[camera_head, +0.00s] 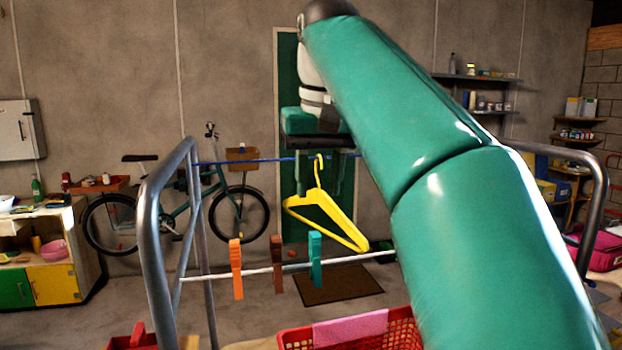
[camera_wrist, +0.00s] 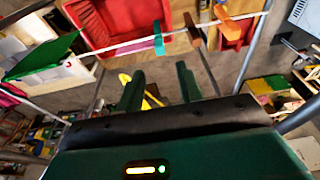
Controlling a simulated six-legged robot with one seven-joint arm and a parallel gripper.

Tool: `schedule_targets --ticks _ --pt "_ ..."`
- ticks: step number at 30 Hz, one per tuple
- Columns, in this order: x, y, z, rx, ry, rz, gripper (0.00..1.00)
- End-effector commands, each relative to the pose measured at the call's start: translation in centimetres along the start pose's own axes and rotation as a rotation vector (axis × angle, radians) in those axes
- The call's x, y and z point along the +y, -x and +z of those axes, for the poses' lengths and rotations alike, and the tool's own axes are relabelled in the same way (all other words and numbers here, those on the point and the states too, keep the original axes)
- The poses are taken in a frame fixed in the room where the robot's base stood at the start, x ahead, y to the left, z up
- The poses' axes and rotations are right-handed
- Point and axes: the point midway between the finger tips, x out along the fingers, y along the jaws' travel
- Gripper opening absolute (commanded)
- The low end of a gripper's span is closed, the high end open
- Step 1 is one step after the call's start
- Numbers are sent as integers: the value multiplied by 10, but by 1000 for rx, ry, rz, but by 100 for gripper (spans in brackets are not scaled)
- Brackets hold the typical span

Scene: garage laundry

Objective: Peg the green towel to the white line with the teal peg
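The teal peg (camera_head: 315,258) is clipped upright on the white line (camera_head: 262,269), right of a brown peg and an orange peg. In the wrist view the teal peg (camera_wrist: 158,40) is above and beyond my fingers. My gripper (camera_head: 318,180) is raised above the line, fingers pointing down. In the wrist view my gripper (camera_wrist: 159,72) is open, its two dark green fingers apart with nothing gripped.
A yellow hanger (camera_head: 328,220) hangs from the blue line (camera_head: 262,160), close to my gripper in the picture. The brown peg (camera_head: 277,262) and orange peg (camera_head: 236,268) share the white line. A red basket (camera_head: 296,339) with a pink cloth (camera_head: 350,328) stands below. Metal rails (camera_head: 157,255) flank the lines.

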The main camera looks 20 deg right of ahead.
Motion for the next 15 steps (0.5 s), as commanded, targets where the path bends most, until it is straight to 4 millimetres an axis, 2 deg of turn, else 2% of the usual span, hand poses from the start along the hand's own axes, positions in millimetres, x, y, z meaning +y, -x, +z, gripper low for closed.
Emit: schedule_targets --ticks 7,15 --pt "3 -9 1 -2 4 -1 36" --pt "5 -37 1 -3 3 -1 36"
